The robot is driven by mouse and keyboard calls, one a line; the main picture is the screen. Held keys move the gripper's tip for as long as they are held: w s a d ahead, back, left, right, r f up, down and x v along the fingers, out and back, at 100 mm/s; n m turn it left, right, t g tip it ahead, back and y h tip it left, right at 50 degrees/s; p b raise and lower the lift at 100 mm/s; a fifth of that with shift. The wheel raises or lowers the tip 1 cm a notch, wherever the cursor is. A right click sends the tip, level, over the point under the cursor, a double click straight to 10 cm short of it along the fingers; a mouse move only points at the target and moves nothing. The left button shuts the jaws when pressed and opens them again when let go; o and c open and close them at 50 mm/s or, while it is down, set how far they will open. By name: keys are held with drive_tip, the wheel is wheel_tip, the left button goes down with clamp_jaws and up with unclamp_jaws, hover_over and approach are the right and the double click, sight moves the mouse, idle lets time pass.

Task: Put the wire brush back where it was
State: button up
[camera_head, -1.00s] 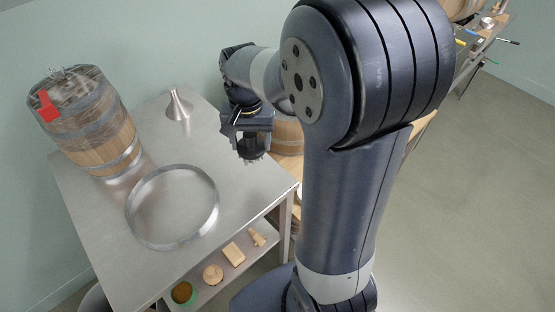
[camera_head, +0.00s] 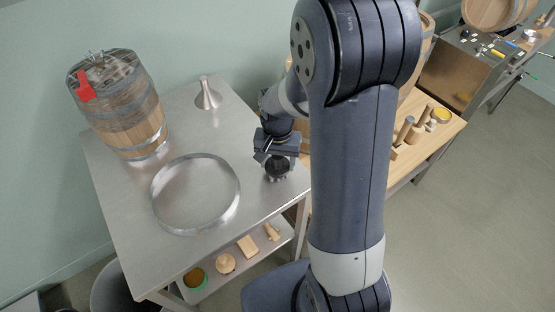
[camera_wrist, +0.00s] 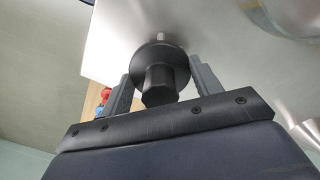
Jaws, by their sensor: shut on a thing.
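My gripper (camera_head: 277,166) is over the right part of the steel table, near its right edge. In the wrist view my gripper (camera_wrist: 163,80) is shut on a dark knob-like thing (camera_wrist: 158,84) with a wide round flange and a thin light metal stem pointing away from the wrist. In the head view the held thing (camera_head: 277,172) is a small dark shape under the jaws. I cannot tell from its look whether it is the wire brush. No other thing in view is clearly a wire brush.
The steel table (camera_head: 125,210) bears a barrel (camera_head: 130,118) with a red tag, a funnel (camera_head: 207,97) and a metal hoop (camera_head: 165,215). Its lower shelf holds a green-rimmed bowl (camera_head: 195,279) and wooden pieces (camera_head: 248,247). A wooden bench (camera_head: 420,160) with tools stands right, partly behind my arm.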

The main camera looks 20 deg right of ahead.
drive_tip(key=shift+f, duration=0.1)
drive_tip(key=shift+f, duration=0.15)
drive_tip(key=o, duration=0.9)
drive_tip(key=shift+o, duration=0.2)
wheel_tip(320, 180, up, 12)
drive_tip(key=shift+r, duration=0.25)
